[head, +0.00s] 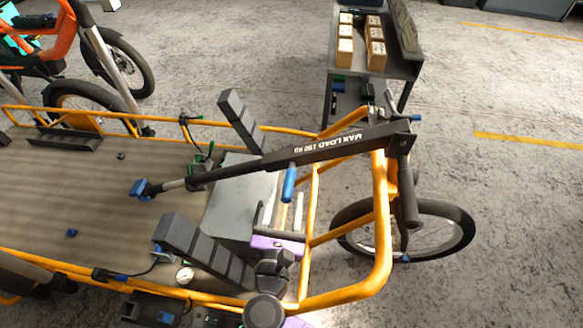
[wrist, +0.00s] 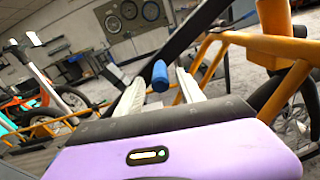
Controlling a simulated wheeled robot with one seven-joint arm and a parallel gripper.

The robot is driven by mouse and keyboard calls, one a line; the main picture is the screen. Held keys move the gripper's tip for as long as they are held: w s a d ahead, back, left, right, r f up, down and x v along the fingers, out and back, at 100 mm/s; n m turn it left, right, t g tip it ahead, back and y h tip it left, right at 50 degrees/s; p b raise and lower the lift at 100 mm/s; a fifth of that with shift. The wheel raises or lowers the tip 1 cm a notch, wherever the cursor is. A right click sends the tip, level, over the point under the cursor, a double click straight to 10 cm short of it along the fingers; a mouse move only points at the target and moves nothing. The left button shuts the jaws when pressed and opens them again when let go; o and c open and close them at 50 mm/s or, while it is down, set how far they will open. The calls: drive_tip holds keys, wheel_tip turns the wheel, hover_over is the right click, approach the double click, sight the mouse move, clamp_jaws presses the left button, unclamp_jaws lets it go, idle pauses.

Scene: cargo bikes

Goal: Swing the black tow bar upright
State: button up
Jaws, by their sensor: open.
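The black tow bar (head: 330,146), lettered with a max load, lies lengthwise over the cargo bike in the head view. Its right end is at the yellow front frame, and a blue piece (head: 143,189) is at its left end. A blue handle (head: 289,184) sticks out from its middle. My gripper (head: 285,204) is open, with its pale fingers just below the bar, near the handle. In the wrist view the handle (wrist: 160,76) shows between the open fingers of my gripper (wrist: 160,82), and the dark bar (wrist: 190,35) slants behind. I cannot tell whether they touch.
Yellow frame rails (head: 382,220) and the front wheel (head: 450,235) stand right of my gripper. Dark stepped blocks (head: 240,120) flank the bar on the bike deck (head: 80,200). A cart with boxes (head: 372,75) stands behind. Open floor lies at right.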

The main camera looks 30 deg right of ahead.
sight(291, 170)
drive_tip(key=b+x, duration=0.1)
drive_tip(key=x, duration=0.6)
drive_tip(key=shift+w+d, duration=0.15)
drive_tip(key=shift+w, duration=0.05)
drive_tip(key=shift+c, duration=0.3)
clamp_jaws()
idle(1.0)
